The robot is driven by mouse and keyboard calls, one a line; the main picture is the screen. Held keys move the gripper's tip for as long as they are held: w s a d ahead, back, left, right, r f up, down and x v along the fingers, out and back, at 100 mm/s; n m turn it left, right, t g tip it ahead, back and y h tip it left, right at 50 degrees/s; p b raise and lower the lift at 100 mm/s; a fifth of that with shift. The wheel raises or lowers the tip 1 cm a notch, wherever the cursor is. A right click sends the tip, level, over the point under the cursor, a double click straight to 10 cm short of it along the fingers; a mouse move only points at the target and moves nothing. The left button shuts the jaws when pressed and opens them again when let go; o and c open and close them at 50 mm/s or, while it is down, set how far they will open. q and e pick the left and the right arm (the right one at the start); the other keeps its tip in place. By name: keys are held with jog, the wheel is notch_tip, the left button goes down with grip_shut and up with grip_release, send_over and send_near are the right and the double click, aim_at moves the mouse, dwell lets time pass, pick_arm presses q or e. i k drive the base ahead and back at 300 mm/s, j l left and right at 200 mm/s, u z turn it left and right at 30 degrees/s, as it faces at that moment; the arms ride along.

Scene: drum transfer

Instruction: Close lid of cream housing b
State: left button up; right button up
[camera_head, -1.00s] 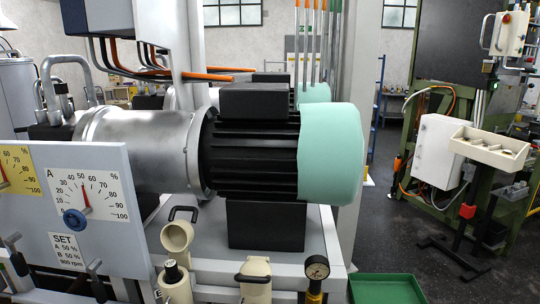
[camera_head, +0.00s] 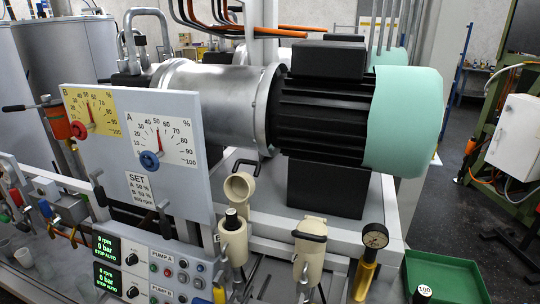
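A cream housing (camera_head: 233,243) stands at the front of the machine, left of centre, with a black-topped piece showing in its top. Its cream lid (camera_head: 239,188) is tipped up and back, showing a round hollow, with a black handle behind it. A label beside this housing is mostly hidden, so I cannot read its letter for certain. A second cream housing (camera_head: 308,262) stands to its right, with its lid (camera_head: 310,231) down and a black handle on top. Neither of my grippers is in view.
A dial board (camera_head: 140,150) and a pump control panel (camera_head: 160,275) stand left of the housings. A large motor (camera_head: 325,120) sits behind.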

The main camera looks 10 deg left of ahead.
aim_at(241, 186)
jog(key=k+l+z, duration=0.2)
jog(key=l, duration=0.25)
jog(key=l+z, duration=0.2)
jog(key=l, duration=0.25)
jog(key=l+z, duration=0.2)
jog(key=l, duration=0.3)
jog(key=k, duration=0.05)
